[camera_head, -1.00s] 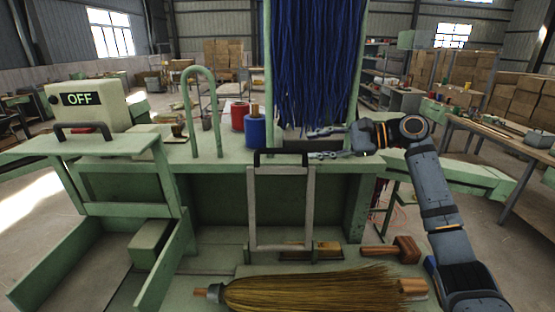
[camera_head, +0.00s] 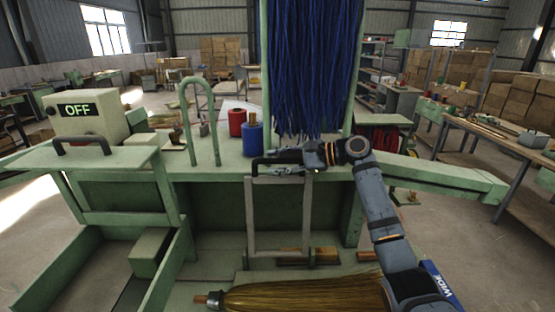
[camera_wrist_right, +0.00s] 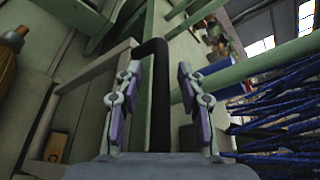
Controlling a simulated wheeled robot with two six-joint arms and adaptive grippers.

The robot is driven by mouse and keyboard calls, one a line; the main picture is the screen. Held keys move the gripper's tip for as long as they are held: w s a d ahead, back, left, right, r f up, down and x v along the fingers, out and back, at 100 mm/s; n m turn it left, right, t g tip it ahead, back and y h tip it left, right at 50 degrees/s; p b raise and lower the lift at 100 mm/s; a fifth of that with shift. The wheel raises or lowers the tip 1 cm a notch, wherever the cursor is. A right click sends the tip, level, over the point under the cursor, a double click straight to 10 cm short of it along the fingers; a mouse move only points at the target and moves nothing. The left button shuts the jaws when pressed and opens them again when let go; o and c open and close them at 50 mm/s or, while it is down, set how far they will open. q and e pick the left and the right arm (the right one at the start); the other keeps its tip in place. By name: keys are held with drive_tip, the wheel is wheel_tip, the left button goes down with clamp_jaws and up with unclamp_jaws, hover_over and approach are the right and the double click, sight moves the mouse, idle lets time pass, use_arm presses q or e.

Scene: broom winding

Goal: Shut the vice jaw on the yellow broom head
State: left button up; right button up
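The yellow broom head (camera_head: 300,292) lies on its side on the low green bed at the front in the head view, its right end hidden by my right arm. Behind it a pale upright frame (camera_head: 250,215) with a black handle (camera_head: 254,168) stands against the bench; I cannot tell for sure that it is the vice jaw. My right gripper (camera_head: 264,165) is at this handle. In the right wrist view the black bar (camera_wrist_right: 157,95) runs between my open right fingers (camera_wrist_right: 158,85), with gaps on both sides. My left gripper is out of view.
Blue strands (camera_head: 312,70) hang just behind my right gripper. Red (camera_head: 237,122) and blue (camera_head: 253,138) spools and a green hoop (camera_head: 198,120) stand on the bench. An OFF box (camera_head: 85,115) is at left. Wooden pieces (camera_head: 292,257) lie behind the broom.

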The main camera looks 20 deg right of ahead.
drive_tip(key=shift+w+f, duration=0.1)
clamp_jaws()
idle(0.4)
